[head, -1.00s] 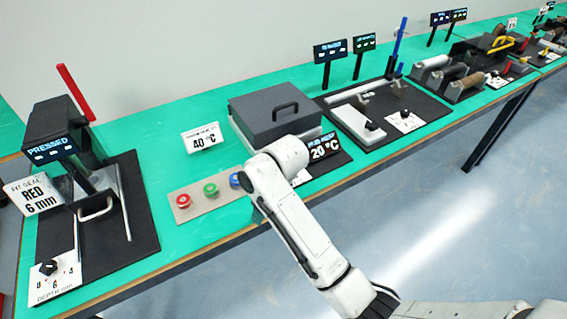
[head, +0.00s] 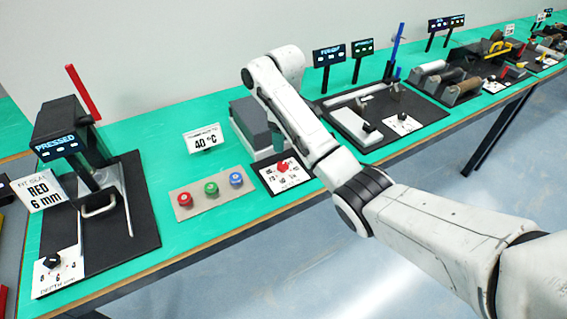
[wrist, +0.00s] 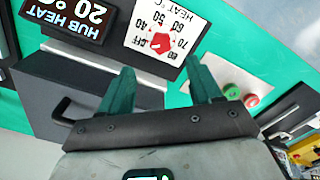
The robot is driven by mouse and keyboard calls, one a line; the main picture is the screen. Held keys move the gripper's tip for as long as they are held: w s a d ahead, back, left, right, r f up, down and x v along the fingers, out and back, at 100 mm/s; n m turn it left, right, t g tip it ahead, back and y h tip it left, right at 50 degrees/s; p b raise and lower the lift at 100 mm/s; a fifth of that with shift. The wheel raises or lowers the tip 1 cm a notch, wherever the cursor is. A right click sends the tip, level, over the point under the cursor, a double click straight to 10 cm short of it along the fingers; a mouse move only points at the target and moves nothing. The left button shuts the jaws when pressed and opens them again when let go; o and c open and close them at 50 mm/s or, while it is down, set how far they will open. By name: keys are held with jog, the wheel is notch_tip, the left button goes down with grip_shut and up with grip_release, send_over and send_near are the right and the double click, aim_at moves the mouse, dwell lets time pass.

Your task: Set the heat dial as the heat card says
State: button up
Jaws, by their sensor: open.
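The heat card (head: 203,138) stands on the green bench and reads 40 °C. The red heat dial (head: 283,167) sits on a white scale plate in front of the grey lidded box. In the wrist view the dial (wrist: 159,42) shows upside down, ringed by numbers; I cannot tell where its pointer aims. The hub heat display (wrist: 68,18) beside it reads 20 °C. My gripper (wrist: 160,75) is open and empty, its two teal fingers apart, with the dial ahead of and between the tips, not touched.
A panel with red, green and blue buttons (head: 211,189) lies left of the dial. The grey box (head: 252,125) with a handle stands behind it, partly covered by my arm. A press station (head: 65,130) is at far left; another station (head: 362,115) is at right.

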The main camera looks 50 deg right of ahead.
aim_at(283, 165)
notch_tip(283, 165, down, 10)
jog(key=shift+r, duration=0.1)
jog(key=shift+c, duration=0.2)
jog(key=c, duration=1)
jog(key=shift+r+m, duration=0.1)
jog(key=shift+m, duration=0.2)
jog(key=shift+a+m+p, duration=0.1)
jog(key=shift+m+p, duration=0.2)
jog(key=shift+p, duration=0.2)
jog(key=m+p, duration=0.2)
jog(key=m, duration=0.1)
jog(key=m+p, duration=0.1)
jog(key=m, duration=0.4)
jog(key=shift+a+m+p, duration=0.1)
jog(key=shift+m+p, duration=0.2)
jog(key=shift+p, duration=0.1)
